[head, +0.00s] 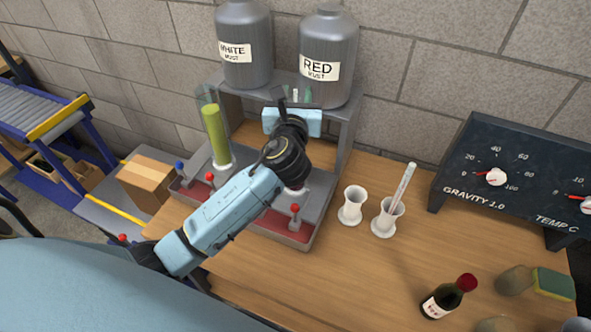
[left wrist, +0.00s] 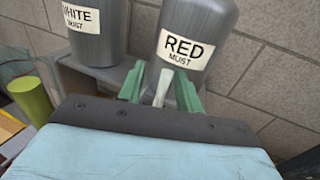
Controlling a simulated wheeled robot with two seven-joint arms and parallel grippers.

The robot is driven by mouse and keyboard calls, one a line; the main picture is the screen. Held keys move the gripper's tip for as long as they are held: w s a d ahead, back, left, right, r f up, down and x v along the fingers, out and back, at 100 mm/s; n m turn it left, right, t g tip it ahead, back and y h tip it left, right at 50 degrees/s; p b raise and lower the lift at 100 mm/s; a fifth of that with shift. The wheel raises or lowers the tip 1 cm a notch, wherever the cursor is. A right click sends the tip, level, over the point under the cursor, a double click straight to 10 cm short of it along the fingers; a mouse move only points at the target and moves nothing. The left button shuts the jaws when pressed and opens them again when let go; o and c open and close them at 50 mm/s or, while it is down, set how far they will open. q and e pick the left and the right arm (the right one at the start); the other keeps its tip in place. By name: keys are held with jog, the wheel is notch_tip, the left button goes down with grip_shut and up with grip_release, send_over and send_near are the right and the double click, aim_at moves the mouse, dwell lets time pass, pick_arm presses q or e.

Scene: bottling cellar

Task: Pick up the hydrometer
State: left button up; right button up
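The hydrometer (head: 404,184) appears to be the slim, pale glass tube with fine markings leaning in a white cup (head: 386,222) on the wooden bench. My left gripper (head: 296,96) is up in front of the grey shelf, below the RED must tank, well left of and behind the hydrometer. In the left wrist view its green fingers (left wrist: 161,80) stand apart. A narrow pale strip shows between them; I cannot tell what it is. The hydrometer is not in the left wrist view. My right gripper is not in view.
A second white cup (head: 351,206) stands left of the hydrometer's cup. A glass cylinder of green liquid (head: 217,136) stands at left. A gauge box (head: 510,180) is at right; a dark bottle (head: 448,297) and sponge (head: 553,283) are in front. Bench is clear before the cups.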

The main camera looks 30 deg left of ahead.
pick_arm(q)
jog(key=shift+c, duration=0.3)
grip_shut()
notch_tip(320, 180, up, 28)
jog(key=p, duration=0.3)
dwell(0.7)
jog(key=shift+s+r+p, duration=0.1)
jog(key=shift+p, duration=0.8)
dwell(1.2)
